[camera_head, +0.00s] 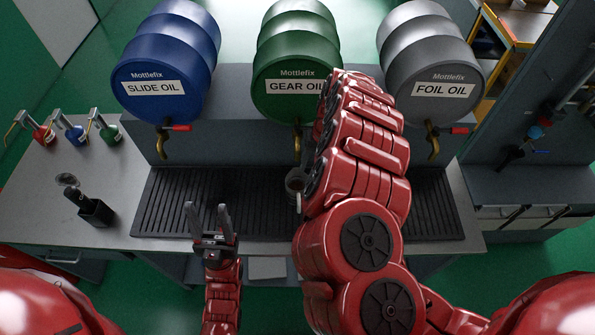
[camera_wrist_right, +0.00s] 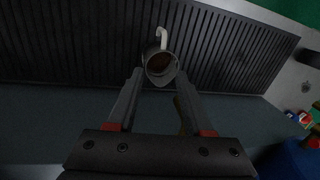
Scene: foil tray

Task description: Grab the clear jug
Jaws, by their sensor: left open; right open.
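A small grey jug (camera_wrist_right: 160,66) with a pale handle shows in the right wrist view, its mouth towards the camera and something brown inside. It stands on the black ribbed drip grate (camera_wrist_right: 60,40). In the head view the jug (camera_head: 295,183) is partly hidden by my right arm. My right gripper (camera_wrist_right: 160,76) is open, and its fingertips lie either side of the jug's near rim in the picture; I cannot tell whether they touch it. In the head view the right gripper is hidden behind its arm. My left gripper (camera_head: 208,215) is open and empty over the grate's front left part.
Blue (camera_head: 167,60), green (camera_head: 297,50) and grey (camera_head: 432,60) oil drums with taps stand behind the grate. The grate's left part is free.

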